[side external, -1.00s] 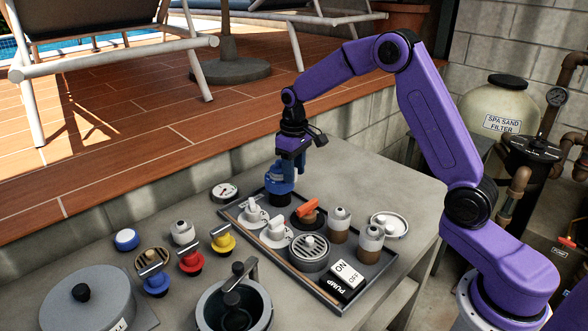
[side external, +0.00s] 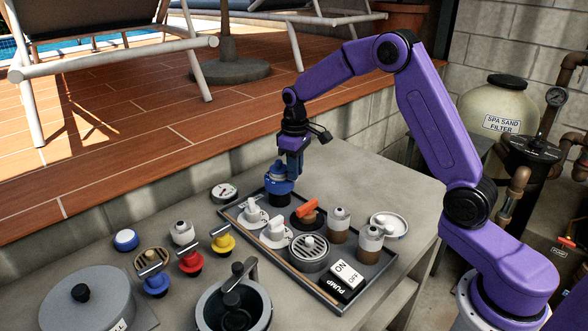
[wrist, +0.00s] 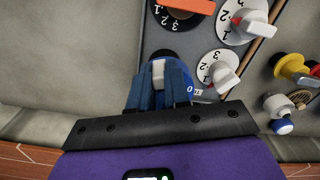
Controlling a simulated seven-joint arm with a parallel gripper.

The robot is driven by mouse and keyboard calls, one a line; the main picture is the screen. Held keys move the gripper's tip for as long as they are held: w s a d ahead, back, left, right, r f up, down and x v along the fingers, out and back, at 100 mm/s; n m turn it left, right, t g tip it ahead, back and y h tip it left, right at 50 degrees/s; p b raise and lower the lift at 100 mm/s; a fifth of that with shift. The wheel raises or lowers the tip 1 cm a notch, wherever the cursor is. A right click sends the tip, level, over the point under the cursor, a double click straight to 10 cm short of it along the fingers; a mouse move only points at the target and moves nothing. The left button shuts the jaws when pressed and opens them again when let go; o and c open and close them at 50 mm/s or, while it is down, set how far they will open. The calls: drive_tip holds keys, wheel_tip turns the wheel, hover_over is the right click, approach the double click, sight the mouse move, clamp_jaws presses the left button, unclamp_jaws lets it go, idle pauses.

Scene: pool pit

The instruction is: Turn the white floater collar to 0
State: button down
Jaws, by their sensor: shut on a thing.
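A "0" mark shows on the blue top (wrist: 190,88), just right of the fingers. My gripper (side external: 291,176) is over the floater, pointing down, and is shut on the white collar. In the wrist view the gripper (wrist: 160,88) hides most of the floater, so I cannot tell which mark the collar points to.
The dark tray (side external: 323,296) also holds two white-handled dials (side external: 276,230), an orange-handled valve (side external: 307,208), two brown-and-white bottles (side external: 340,224), a round grate (side external: 308,254) and a PUMP switch (side external: 345,275). A gauge (side external: 224,192) lies left of the tray.

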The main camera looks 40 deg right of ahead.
drive_tip(key=w+d+n, duration=0.2)
drive_tip(key=w+n, duration=0.4)
drive_tip(key=n, duration=1.1)
drive_tip(key=shift+d+n, duration=0.4)
drive_tip(key=shift+w, duration=0.15)
drive_tip(key=c, duration=1.1)
unclamp_jaws()
wheel_tip(320, 180, up, 18)
drive_tip(key=shift+f, duration=0.25)
drive_tip(key=shift+a, duration=0.1)
